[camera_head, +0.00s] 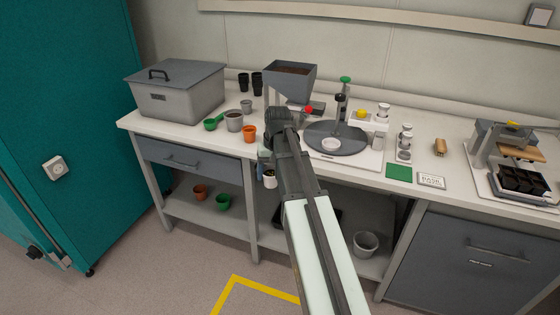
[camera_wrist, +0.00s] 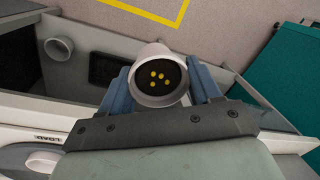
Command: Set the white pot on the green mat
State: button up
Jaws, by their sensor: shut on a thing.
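The white pot (camera_wrist: 150,98) holds dark soil with several yellow spots on it. My gripper (camera_wrist: 161,88) is shut on it, with a blue-grey finger on each side. In the head view the pot (camera_head: 270,183) hangs upright or nearly so in front of the bench's front edge, below the worktop level, and my arm partly hides the gripper (camera_head: 265,163). The green mat (camera_head: 399,172) lies flat and bare on the bench, to the right of my arm near the front edge.
A white label card (camera_head: 431,180) lies right of the mat. A round grey turntable (camera_head: 335,139) with a post stands behind and left of it. An orange pot (camera_head: 249,134) and a grey pot (camera_head: 234,121) stand left of my arm. The lower shelf holds more pots.

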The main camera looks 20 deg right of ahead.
jog(key=shift+s+f, duration=0.25)
jog(key=shift+s, duration=0.3)
jog(key=shift+s+f, duration=0.25)
jog(key=shift+s, duration=0.25)
jog(key=s+d+r+m, duration=0.3)
jog(key=d+m, duration=0.4)
jog(key=d, duration=0.8)
jog(key=s+d+r+m+h, duration=0.1)
jog(key=s+d+r+m, duration=0.2)
jog(key=d+m, duration=0.5)
jog(key=s+d+r+m+h, duration=0.1)
jog(key=s+d+r+m, duration=0.2)
jog(key=d, duration=1.9)
jog(key=shift+s+d+r+m+t, duration=0.35)
jog(key=shift+s+m, duration=0.95)
jog(key=shift+m, duration=1.3)
jog(key=shift+a, duration=0.1)
jog(key=shift+f, duration=3.15)
jog(key=shift+f, duration=0.95)
